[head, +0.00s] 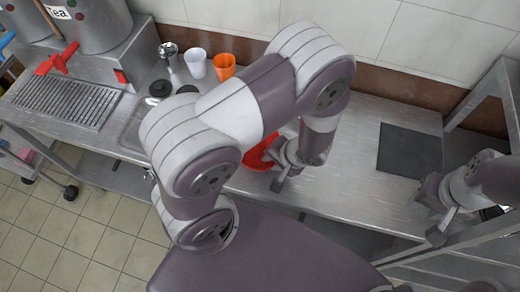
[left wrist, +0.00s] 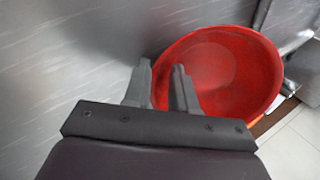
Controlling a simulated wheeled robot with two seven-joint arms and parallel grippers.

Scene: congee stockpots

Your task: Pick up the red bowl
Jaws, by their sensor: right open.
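The red bowl (head: 256,157) is on the steel counter near its front edge in the head view, partly hidden behind my left arm and gripper. In the left wrist view the red bowl (left wrist: 240,70) fills the right side, its inside empty. My left gripper (head: 277,172) is at the bowl's right side. In the left wrist view the left gripper (left wrist: 162,75) straddles the rim, one finger outside and one inside. A gap shows between the fingers; whether they pinch the wall is unclear. My right gripper (head: 431,215) is open and empty at the far right.
A white cup (head: 196,64), an orange cup (head: 224,66) and a metal cup (head: 170,55) stand at the back. A dark square mat (head: 410,150) lies at the right. Tea urns (head: 90,25) and a drip grate (head: 65,102) are at the left. Counter between bowl and mat is clear.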

